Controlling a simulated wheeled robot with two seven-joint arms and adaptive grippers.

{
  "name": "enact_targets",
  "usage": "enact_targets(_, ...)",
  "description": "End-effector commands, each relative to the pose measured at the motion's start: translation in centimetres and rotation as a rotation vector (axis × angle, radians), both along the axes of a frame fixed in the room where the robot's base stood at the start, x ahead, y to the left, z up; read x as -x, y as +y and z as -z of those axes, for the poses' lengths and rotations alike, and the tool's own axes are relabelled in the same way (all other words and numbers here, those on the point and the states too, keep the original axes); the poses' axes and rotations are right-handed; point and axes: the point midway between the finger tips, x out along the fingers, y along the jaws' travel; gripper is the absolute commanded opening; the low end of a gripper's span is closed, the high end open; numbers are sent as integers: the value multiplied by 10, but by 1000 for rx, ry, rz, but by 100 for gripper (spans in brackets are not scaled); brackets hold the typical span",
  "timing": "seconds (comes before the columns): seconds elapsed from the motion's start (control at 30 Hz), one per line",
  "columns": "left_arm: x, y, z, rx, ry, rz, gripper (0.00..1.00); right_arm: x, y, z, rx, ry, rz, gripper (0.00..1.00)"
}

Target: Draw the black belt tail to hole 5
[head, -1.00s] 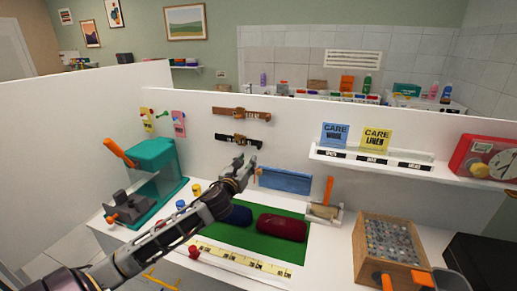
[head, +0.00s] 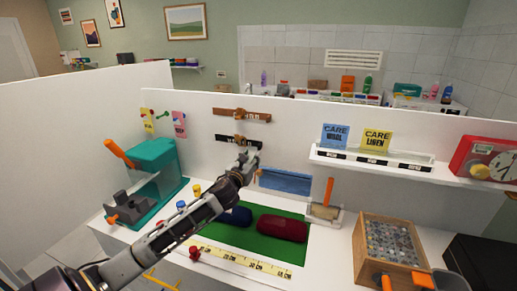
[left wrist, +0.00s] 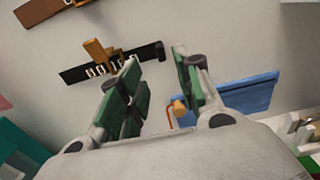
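The black belt (head: 226,138) is mounted on the white back panel, below the brown belt (head: 228,112). In the left wrist view the black belt (left wrist: 75,74) has a brass-coloured buckle (left wrist: 97,50), a row of pale marks and a dark knob-like end (left wrist: 161,50) at its right tip. My left gripper (head: 248,156) is just below the belt's right end. In the left wrist view its green-padded fingers (left wrist: 157,60) are apart, and the belt's tip shows between them. I cannot tell whether they touch it. My right gripper is not in view.
A teal device (head: 155,165) stands left. A green mat (head: 265,243) with dark red and blue items lies below. A shelf (head: 370,161) with care cards juts out at right.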

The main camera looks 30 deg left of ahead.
Motion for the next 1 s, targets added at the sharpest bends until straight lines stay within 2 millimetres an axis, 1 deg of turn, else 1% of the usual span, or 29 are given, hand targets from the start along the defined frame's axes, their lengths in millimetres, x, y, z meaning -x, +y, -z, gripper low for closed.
enact_targets(0.2, -15, 4, -1, 0, -2, 0, 34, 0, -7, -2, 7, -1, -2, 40)
enact_targets(0.4, -30, 7, -1, 0, -1, -1, 34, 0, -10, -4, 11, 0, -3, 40)
enact_targets(0.8, -59, 14, -1, 2, 0, 0, 34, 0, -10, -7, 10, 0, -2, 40)
enact_targets(1.0, -74, 18, -1, 1, -1, -1, 34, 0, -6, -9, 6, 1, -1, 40)
